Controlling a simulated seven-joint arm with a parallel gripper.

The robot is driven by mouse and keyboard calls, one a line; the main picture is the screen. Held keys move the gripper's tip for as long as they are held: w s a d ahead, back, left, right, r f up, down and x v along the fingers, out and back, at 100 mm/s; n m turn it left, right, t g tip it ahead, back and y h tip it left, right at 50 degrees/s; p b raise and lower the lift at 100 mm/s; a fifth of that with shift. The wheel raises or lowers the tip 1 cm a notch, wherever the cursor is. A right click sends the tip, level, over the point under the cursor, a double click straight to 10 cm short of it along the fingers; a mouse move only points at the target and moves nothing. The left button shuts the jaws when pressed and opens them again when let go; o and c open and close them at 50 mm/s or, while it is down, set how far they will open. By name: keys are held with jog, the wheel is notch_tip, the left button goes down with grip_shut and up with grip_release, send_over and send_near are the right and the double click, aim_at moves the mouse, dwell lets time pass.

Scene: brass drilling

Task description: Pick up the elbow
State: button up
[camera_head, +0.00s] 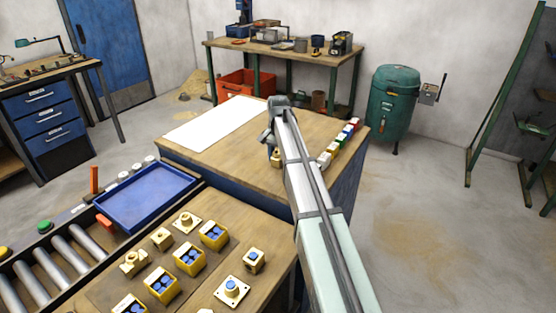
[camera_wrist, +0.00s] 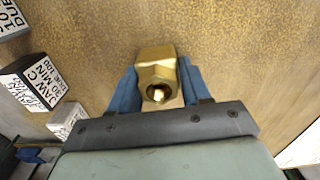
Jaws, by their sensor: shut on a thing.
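The elbow (camera_wrist: 157,66) is a gold brass fitting with a round bore facing the wrist camera. My gripper (camera_wrist: 158,85) has its two blue fingers shut on the elbow, one on each side of it. In the head view my gripper (camera_head: 270,140) is over the far workbench, near its middle. A bit of brass (camera_head: 276,159) shows below the fingers there, partly hidden by my arm. I cannot tell whether the elbow touches the wooden top or is just above it.
Several labelled blocks (camera_head: 339,143) stand along the bench's right side; some show in the wrist view (camera_wrist: 35,82). A white sheet (camera_head: 215,124) lies at the bench's left. A blue tray (camera_head: 147,198) and yellow fixtures (camera_head: 189,258) are nearer. Bare wood (camera_head: 240,165) surrounds my gripper.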

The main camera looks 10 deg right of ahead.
grip_shut()
